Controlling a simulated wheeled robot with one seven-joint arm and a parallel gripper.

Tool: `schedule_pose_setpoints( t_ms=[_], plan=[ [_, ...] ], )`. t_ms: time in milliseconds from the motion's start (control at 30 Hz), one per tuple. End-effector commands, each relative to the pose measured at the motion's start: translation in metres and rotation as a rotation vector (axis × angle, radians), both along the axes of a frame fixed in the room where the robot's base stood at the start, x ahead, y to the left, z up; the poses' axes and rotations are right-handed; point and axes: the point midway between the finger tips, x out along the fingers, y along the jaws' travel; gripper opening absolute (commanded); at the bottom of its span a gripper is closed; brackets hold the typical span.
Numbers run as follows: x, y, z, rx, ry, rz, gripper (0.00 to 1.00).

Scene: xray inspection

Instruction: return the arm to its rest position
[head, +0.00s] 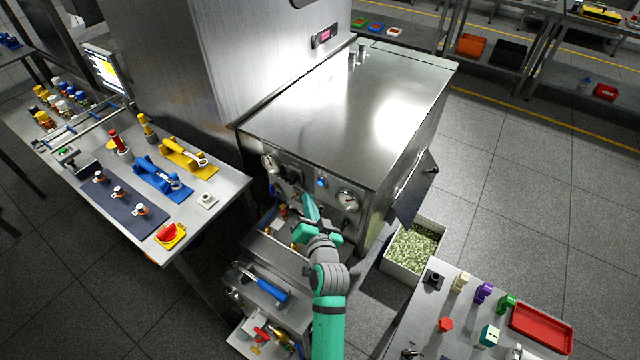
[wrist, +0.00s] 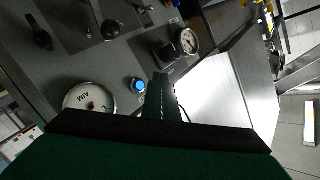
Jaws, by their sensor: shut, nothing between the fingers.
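My arm (head: 329,325) reaches up from the bottom of the head view to the front panel (head: 318,196) of a steel cabinet. My green gripper (head: 308,200) is in front of this panel, below the blue button (head: 321,183). The gripper is shut and holds nothing. In the wrist view its finger (wrist: 159,95) points at the panel, close to the blue button (wrist: 138,85). I cannot tell whether it touches the panel.
Gauges (head: 347,200) and a black knob (head: 293,174) surround the gripper. An open door (head: 412,195) and a bin of green pieces (head: 413,246) stand right of it. A tool table (head: 225,190) is left. A table with a red tray (head: 541,330) is lower right.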

Motion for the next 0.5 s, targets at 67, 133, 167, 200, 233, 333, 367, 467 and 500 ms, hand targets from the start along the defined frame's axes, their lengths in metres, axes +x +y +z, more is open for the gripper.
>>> schedule_pose_setpoints(
  t_ms=[67,133,167,200,233,333,367,467,500],
  plan=[
    [-0.0054,0.0042,0.0000,-0.002,0.000,0.002,0.00],
    [-0.0087,0.0065,0.0002,-0.001,-0.001,0.001,0.00],
    [-0.0097,0.0072,0.0002,0.000,-0.001,0.001,0.00],
    [-0.0107,0.0078,0.0001,0.000,0.000,0.001,0.00],
    [-0.0110,0.0081,0.0001,0.000,0.000,0.001,0.00],
    [-0.0113,0.0083,0.0002,0.000,-0.001,0.001,0.00],
    [-0.0112,0.0082,0.0002,0.000,-0.001,0.001,0.00],
    [-0.0111,0.0082,0.0002,0.000,-0.001,0.001,0.00],
    [-0.0111,0.0082,0.0003,0.000,-0.001,0.001,0.00]
  ],
)
